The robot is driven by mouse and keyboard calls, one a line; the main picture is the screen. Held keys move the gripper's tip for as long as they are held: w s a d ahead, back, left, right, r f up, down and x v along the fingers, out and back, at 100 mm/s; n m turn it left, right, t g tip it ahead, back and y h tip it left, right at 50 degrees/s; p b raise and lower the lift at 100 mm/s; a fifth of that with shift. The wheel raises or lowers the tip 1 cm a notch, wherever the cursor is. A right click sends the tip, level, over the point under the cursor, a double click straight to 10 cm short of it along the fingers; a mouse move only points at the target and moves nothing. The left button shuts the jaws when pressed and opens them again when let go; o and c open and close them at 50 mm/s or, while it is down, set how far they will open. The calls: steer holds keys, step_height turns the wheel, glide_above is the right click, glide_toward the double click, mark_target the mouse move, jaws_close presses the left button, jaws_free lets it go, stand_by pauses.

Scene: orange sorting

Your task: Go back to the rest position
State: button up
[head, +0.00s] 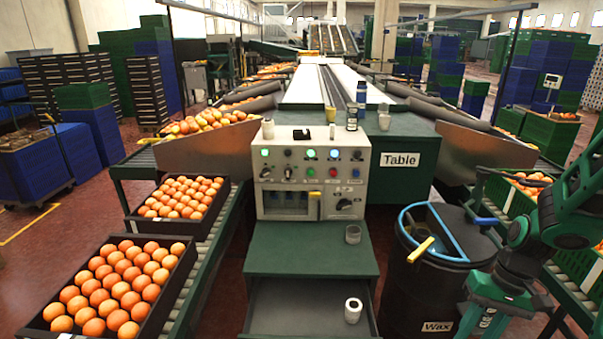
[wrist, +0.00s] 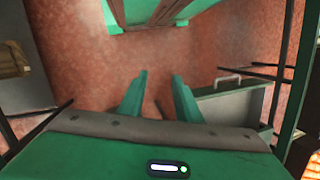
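My gripper (wrist: 161,77) shows in the wrist view as two green fingers spread apart. Only red-brown floor shows between them, and they hold nothing. In the head view my green arm is folded at the right edge, beside the black wax barrel (head: 440,250). I cannot clearly make out the fingers in the head view.
Black crates of oranges (head: 62,326) stand on the left conveyor. The control panel (head: 312,170) and green table (head: 405,143) are in the middle. A small cup (head: 353,310) stands in front. In the wrist view, a grey drawer-like box (wrist: 228,103) lies right of the fingers.

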steer(key=s+d+r+m+t+h, duration=0.1)
steer(key=s+d+r+m+h, duration=0.1)
steer(key=s+r, duration=0.9)
step_height(320, 180, up, 4)
steer(key=shift+s+d+f+m+t+h, duration=0.15)
steer(key=shift+d+m+t+h, duration=0.25)
steer(key=shift+d+m, duration=0.5)
steer(key=shift+d, duration=0.2)
steer(key=shift+w+f, duration=0.2)
steer(key=shift+w, duration=0.35)
